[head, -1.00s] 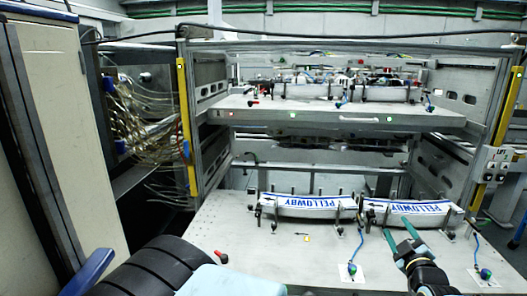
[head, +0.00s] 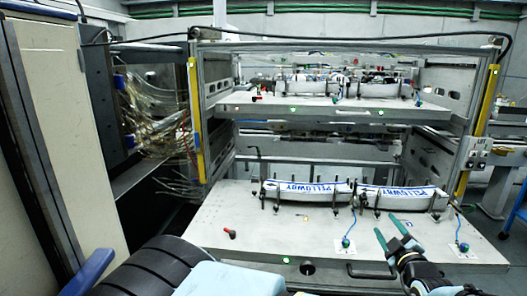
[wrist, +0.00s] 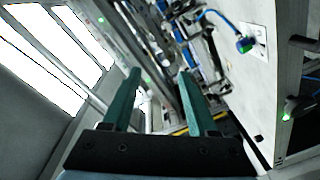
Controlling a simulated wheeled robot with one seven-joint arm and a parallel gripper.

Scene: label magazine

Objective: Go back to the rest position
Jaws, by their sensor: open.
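My gripper (head: 390,238) has two green fingers and is open and empty. In the head view it is at the lower right, over the front right part of the lower drawer plate (head: 270,232). In the wrist view its fingers (wrist: 158,95) stand apart with nothing between them. Two white label stacks marked PELLOWBY, a left one (head: 308,191) and a right one (head: 402,197), lie in their holders on the lower plate, behind my gripper. My gripper is apart from both.
An upper shelf (head: 330,108) holds more stacks. A yellow-edged frame post (head: 194,120) stands left, with tangled hoses (head: 150,115) beyond it. Blue-cabled knobs (head: 346,243) and a black handle (head: 370,270) are close to my gripper. A beige cabinet (head: 60,120) stands far left.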

